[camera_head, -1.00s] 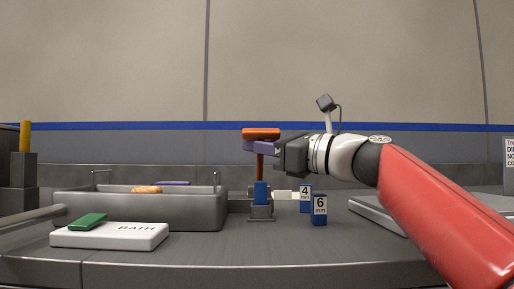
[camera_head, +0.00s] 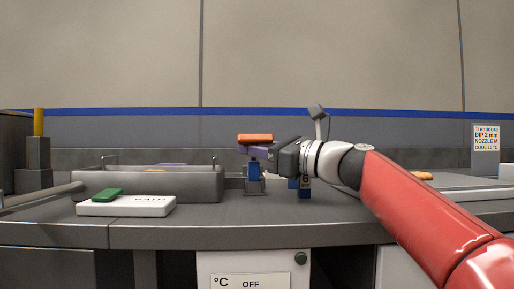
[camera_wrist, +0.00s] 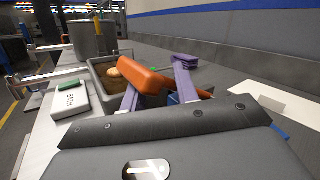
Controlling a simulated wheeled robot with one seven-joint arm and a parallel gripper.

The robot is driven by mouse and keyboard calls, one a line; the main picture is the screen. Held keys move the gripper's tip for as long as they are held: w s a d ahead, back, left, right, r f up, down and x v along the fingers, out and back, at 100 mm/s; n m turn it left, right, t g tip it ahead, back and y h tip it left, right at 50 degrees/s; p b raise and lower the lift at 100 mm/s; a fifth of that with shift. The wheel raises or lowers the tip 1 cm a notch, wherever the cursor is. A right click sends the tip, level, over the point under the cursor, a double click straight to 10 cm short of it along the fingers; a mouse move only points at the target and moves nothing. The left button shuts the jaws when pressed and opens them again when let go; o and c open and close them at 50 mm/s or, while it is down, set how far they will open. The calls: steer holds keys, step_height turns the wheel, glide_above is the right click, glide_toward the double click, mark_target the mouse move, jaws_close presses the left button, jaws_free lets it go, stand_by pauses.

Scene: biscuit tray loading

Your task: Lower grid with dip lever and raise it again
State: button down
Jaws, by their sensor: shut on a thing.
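The dip lever's orange handle (camera_head: 255,138) stands above its blue and grey base (camera_head: 254,173), with only a short gap between them. My gripper (camera_head: 257,149) is shut on the lever just below the handle. In the wrist view the purple fingers (camera_wrist: 158,86) lie either side of the orange lever. The bath (camera_head: 150,186) is the grey tank to the left. In the wrist view a biscuit (camera_wrist: 116,72) shows inside it. The grid itself cannot be made out. In the head view the tank wall hides the inside.
A white box marked BATH (camera_head: 126,206) with a green switch (camera_head: 107,195) sits before the tank. Blue number blocks (camera_head: 304,189) stand just right of the lever, partly behind my gripper. A biscuit (camera_head: 424,176) lies at the right. The counter front (camera_head: 240,231) is clear.

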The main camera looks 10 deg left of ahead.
steer(key=shift+s+a+f+g, duration=0.3)
steer(key=shift+s+a+g, duration=0.05)
steer(key=shift+a+g, duration=0.05)
steer(key=c, duration=1.5)
jaws_free()
steer(key=shift+c, duration=0.2)
steer(key=shift+s+r, duration=0.1)
steer(key=shift+s, duration=0.05)
steer(key=shift+s+d+f, duration=0.1)
steer(key=shift+d+f, duration=0.1)
steer(key=shift+d, duration=0.25)
steer(key=b+v, duration=0.1)
steer(key=v, duration=0.6)
steer(key=shift+d+r, duration=0.1)
steer(key=shift+d, duration=0.1)
